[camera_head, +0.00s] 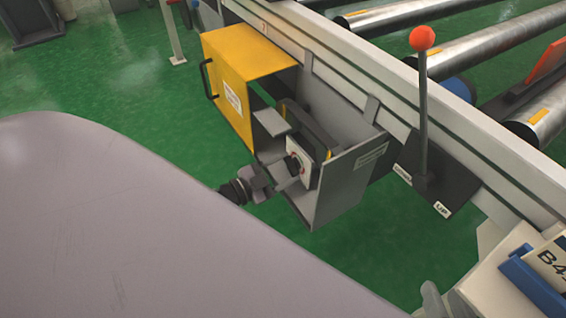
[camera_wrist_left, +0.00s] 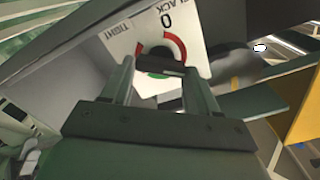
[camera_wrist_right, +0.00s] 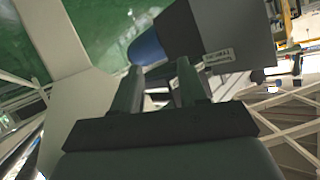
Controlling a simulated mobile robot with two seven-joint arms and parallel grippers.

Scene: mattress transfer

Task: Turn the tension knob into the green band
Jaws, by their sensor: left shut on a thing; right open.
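The tension knob (camera_wrist_left: 173,64) is a small dark bar at the middle of a white dial plate (camera_wrist_left: 188,45) in the left wrist view. The plate has a red arc (camera_wrist_left: 176,43) above and a green band (camera_wrist_left: 155,75) below, partly hidden by the knob and fingers. It reads TIGHT, SLACK and 0. My left gripper (camera_wrist_left: 158,66) is shut on the knob, fingers pointing at the plate. In the head view the left gripper (camera_head: 291,173) reaches the plate (camera_head: 306,158) inside the open grey box. I cannot tell where the knob points. My right gripper (camera_wrist_right: 158,72) is open and empty.
The grey box (camera_head: 338,190) has a yellow door (camera_head: 238,80) swung open. To its right stands a lever with a red ball (camera_head: 422,38). A white rail (camera_head: 345,60) and rollers (camera_head: 480,50) lie behind. A large grey surface (camera_head: 120,220) fills the lower left.

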